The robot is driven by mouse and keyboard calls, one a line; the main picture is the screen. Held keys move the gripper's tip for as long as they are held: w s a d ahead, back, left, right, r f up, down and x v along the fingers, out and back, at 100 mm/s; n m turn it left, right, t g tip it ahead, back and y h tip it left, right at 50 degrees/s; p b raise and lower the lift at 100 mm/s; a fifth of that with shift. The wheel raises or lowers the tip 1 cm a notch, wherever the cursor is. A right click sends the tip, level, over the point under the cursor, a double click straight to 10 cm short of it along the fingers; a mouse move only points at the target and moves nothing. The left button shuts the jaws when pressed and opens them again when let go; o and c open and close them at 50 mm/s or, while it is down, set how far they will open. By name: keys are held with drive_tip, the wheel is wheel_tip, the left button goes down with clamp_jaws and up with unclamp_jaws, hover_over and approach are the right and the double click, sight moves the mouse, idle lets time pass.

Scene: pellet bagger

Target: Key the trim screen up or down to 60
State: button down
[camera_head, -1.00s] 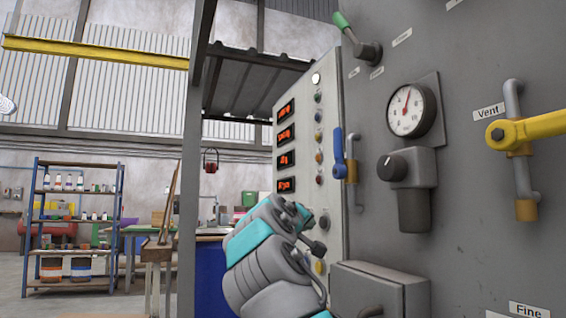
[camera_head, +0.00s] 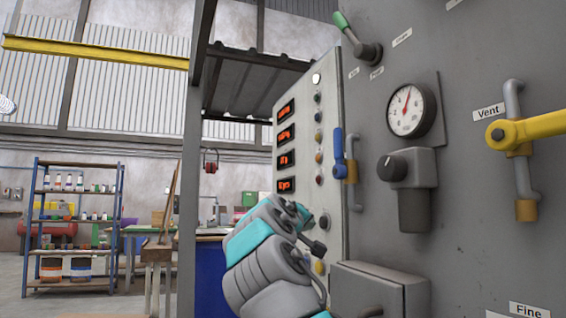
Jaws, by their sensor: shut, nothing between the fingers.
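A grey control panel (camera_head: 335,120) holds a column of small screens with red characters: a top screen (camera_head: 286,111), a second (camera_head: 286,135), a third (camera_head: 286,159) and a bottom one (camera_head: 286,185). Their characters are too small and slanted to read surely, and I cannot tell which is the trim screen. Small round buttons (camera_head: 319,137) run beside them. My gripper (camera_head: 317,248) is shut and empty at the lower part of the panel, below the bottom screen. My grey and teal arm hides part of the panel there, so I cannot tell whether the tip touches a key.
Right of the panel are a blue lever (camera_head: 339,153), a round gauge (camera_head: 411,109) above a black knob (camera_head: 392,168), and a yellow Vent lever (camera_head: 535,128). A grey box (camera_head: 370,290) juts out at lower right. A blue shelf rack (camera_head: 75,225) stands far left.

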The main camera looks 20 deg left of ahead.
drive_tip(key=shift+d, duration=0.1)
idle(0.5)
drive_tip(key=shift+w+d, duration=0.25)
drive_tip(key=shift+d, duration=0.05)
drive_tip(key=shift+w+d, duration=0.2)
drive_tip(key=shift+d, duration=0.1)
idle(0.7)
drive_tip(key=shift+a, duration=0.1)
drive_tip(key=shift+s+a, duration=0.45)
drive_tip(key=shift+a, duration=0.1)
drive_tip(key=s+a+p, duration=0.1)
drive_tip(key=a, duration=0.1)
drive_tip(key=s+a+p, duration=0.1)
drive_tip(key=s+a, duration=0.1)
drive_tip(key=shift+s+a, duration=0.3)
drive_tip(key=shift+a, duration=0.1)
idle(0.3)
drive_tip(key=shift+d, duration=0.1)
idle(2.0)
